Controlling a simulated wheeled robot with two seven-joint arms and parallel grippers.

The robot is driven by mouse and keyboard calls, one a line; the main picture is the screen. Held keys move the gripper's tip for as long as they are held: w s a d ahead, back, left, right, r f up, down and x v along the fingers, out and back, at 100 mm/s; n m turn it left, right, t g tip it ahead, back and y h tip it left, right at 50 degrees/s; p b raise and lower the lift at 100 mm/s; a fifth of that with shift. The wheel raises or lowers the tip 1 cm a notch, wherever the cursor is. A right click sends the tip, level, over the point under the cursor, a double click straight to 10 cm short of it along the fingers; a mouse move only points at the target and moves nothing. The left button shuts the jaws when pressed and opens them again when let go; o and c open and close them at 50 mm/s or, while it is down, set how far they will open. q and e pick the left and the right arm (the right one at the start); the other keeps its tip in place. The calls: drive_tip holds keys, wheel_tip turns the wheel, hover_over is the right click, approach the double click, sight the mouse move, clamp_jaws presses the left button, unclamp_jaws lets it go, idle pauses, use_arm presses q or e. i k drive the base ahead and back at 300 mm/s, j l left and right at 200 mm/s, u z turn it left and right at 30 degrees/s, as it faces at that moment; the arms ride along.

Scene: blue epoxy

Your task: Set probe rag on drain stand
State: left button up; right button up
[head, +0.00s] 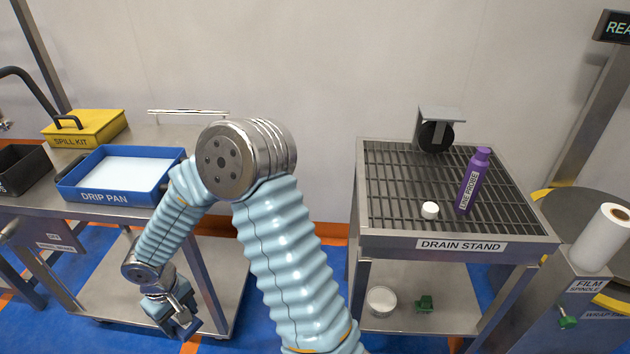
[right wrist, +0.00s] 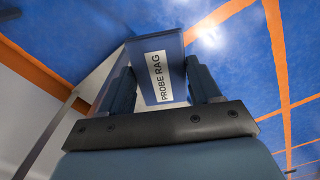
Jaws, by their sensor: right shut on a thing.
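The probe rag (right wrist: 158,52) is a dark blue block-like thing with a white PROBE RAG label. My right gripper (right wrist: 163,88) is shut on it, one finger on each side, in the right wrist view. In the head view the right gripper (head: 180,312) hangs low at the lower left, in front of the cart under the drip pan; the rag is hard to make out there. The drain stand (head: 385,241) is a steel table with a dark slatted top, to the right and well apart from the gripper. My left gripper is not in view.
A purple line probe bottle (head: 472,182), a white cap (head: 430,210) and a dark round fixture (head: 437,134) occupy the drain stand's top; its left slats are clear. A blue drip pan (head: 115,197) and yellow spill kit (head: 88,128) stand left. A film roll (head: 601,238) stands right.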

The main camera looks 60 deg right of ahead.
sight(446, 190)
drive_tip(key=j+z, duration=0.2)
drive_tip(key=z, duration=1.2)
